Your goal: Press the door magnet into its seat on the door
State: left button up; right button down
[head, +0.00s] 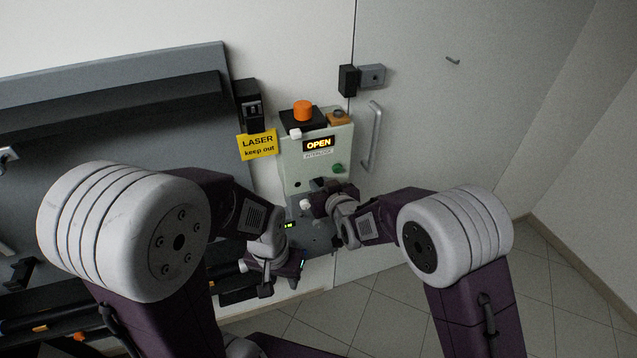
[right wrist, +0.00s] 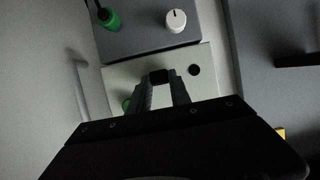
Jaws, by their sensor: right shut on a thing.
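The pale grey door (head: 450,130) is on the right in the head view, with a vertical bar handle (head: 373,138). A grey block (head: 373,76) is on the door near its left edge, beside a black block (head: 347,80) at the door gap. I cannot tell which part is the magnet's seat. My right gripper (head: 312,203) is in front of the lower part of the interlock box, away from these blocks. In the right wrist view, its fingers (right wrist: 160,82) are shut on a small dark piece (right wrist: 161,76), possibly the door magnet. My left gripper (head: 268,286) is lower; its finger gap is unclear.
The pale green interlock box (head: 312,165) shows OPEN. An orange button (head: 303,110) is on its top. A yellow LASER sign (head: 257,145) and a dark bench (head: 110,120) are left. In the right wrist view, a grey box (right wrist: 150,35) carries a green plug and white knob.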

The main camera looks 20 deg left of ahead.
jog(key=shift+s+d+f, duration=0.1)
jog(key=shift+s+d, duration=0.05)
jog(key=shift+s, duration=0.05)
jog(key=shift+s+d, duration=0.2)
jog(key=shift+s, duration=0.2)
pick_arm(q)
jog(key=shift+f+b, duration=0.8)
pick_arm(e)
jog(key=s+d, duration=0.1)
jog(key=s, duration=0.1)
jog(key=s+d, duration=0.1)
jog(key=s, duration=0.1)
jog(key=shift+d, duration=0.35)
jog(key=shift+w, duration=0.1)
